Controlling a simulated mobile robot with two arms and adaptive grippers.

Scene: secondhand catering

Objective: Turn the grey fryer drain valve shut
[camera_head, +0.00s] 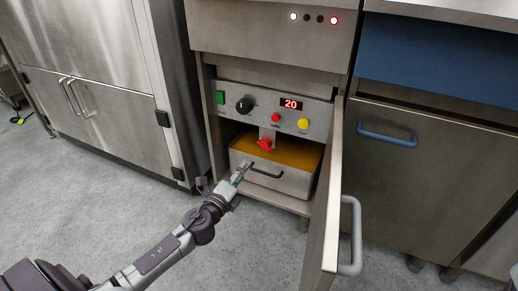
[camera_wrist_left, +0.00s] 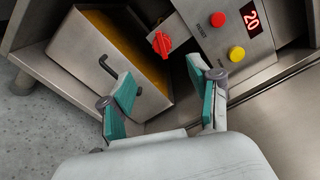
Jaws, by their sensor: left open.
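The fryer drain valve shows as a red handle (camera_head: 264,144) on a short grey pipe (camera_head: 267,132) under the control panel. The handle also shows in the left wrist view (camera_wrist_left: 161,43), tilted in that picture, beyond and between my fingertips. My left gripper (camera_head: 244,168) is open and empty, in front of and below the handle, apart from it. Its two teal-padded fingers show in the left wrist view (camera_wrist_left: 161,76). In the head view it is close to the front of the oil pan. My right gripper is in neither view.
A steel pan (camera_head: 290,181) of amber oil stands below the valve, with a dark front handle (camera_head: 266,171). The open cabinet door (camera_head: 329,205) stands to the right. The control panel (camera_head: 262,109) has a green switch, black knob and red and yellow buttons.

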